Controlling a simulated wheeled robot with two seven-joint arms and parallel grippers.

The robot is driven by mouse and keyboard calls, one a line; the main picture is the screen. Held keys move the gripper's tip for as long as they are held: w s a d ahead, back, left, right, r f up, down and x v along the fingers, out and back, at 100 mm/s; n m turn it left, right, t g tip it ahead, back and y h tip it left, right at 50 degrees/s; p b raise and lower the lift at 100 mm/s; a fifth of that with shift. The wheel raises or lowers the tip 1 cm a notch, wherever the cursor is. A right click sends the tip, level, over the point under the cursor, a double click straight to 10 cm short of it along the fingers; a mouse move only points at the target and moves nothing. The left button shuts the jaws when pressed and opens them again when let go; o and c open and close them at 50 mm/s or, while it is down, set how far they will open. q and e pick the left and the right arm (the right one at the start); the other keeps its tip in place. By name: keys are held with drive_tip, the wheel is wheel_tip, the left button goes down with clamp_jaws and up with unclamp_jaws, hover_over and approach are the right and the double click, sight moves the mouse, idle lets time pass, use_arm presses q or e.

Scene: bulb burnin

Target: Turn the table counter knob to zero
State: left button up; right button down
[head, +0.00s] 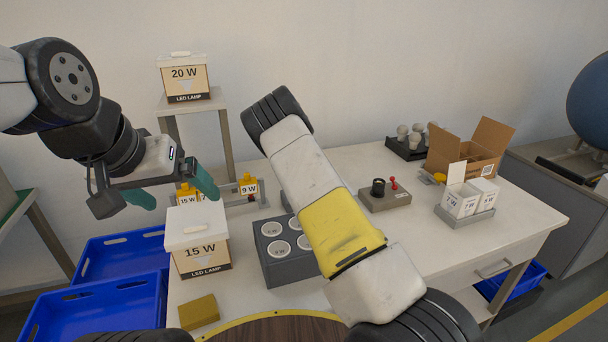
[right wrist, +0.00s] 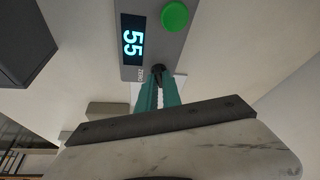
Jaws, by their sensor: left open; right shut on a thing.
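The table counter (right wrist: 185,45) shows in the right wrist view as a grey box with a lit display (right wrist: 132,42) reading 55. A round green button (right wrist: 175,16) sits beside the display. The small dark knob (right wrist: 158,69) is at the box's lower edge, near small lettering. My right gripper (right wrist: 158,84) is shut on the knob, its teal fingers close together and partly covering it. In the head view my right arm hides the counter and the right gripper. My left gripper (head: 182,200) is open and empty above the 15 W lamp box (head: 200,245).
On the table (head: 430,245) stand a grey socket block (head: 272,272), a grey box with a red lever (head: 386,200), a white-carton tray (head: 470,215) and an open cardboard box (head: 465,160). A yellow block (head: 199,311) lies at the front left. Blue crates (head: 95,307) stand left.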

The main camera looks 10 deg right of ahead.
drive_tip(key=shift+w+a+m+g+h, duration=0.15)
drive_tip(key=shift+m+g, duration=0.3)
drive_tip(key=shift+m, duration=0.65)
drive_tip(key=shift+s+d+m+g+h, duration=0.15)
drive_tip(key=shift+m+g, duration=0.3)
drive_tip(key=shift+m, duration=0.65)
drive_tip(key=shift+w+a, duration=0.1)
drive_tip(key=shift+a, duration=0.05)
drive_tip(key=c, duration=1.5)
unclamp_jaws()
drive_tip(key=shift+r, duration=0.1)
drive_tip(key=v, duration=0.7)
drive_tip(key=shift+a+r, duration=0.15)
drive_tip(key=shift+r, duration=0.1)
